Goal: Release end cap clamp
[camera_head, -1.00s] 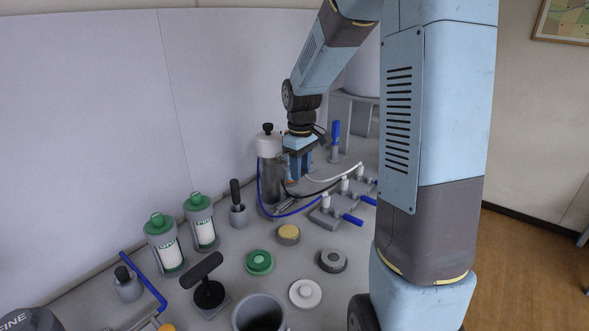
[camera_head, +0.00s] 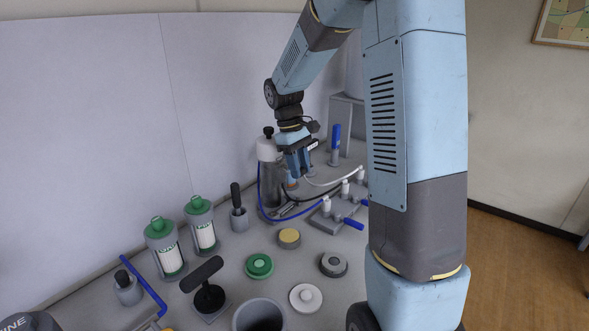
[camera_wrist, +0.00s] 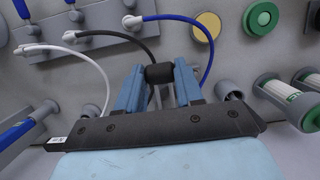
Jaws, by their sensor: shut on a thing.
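The analyser cylinder (camera_head: 271,172), with a white cap (camera_head: 268,148) and black knob on top, stands upright near the back wall. My gripper (camera_head: 301,172) is tilted beside its right side. In the wrist view my gripper (camera_wrist: 158,76) has its blue fingers on either side of a short black handle (camera_wrist: 158,72) and is shut on it. Thin metal rods (camera_wrist: 152,96) show between the fingers below the handle; they look like part of the end cap clamp. The clamp's joint and its contact with the end cap are hidden by the gripper.
White, black and blue hoses run close around my gripper to a valve block (camera_head: 338,212) with blue levers. Green-capped cartridges (camera_head: 163,247) stand at left. A yellow-topped disc (camera_head: 289,238), a green cap (camera_head: 259,265) and a white cap (camera_head: 306,297) lie in front.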

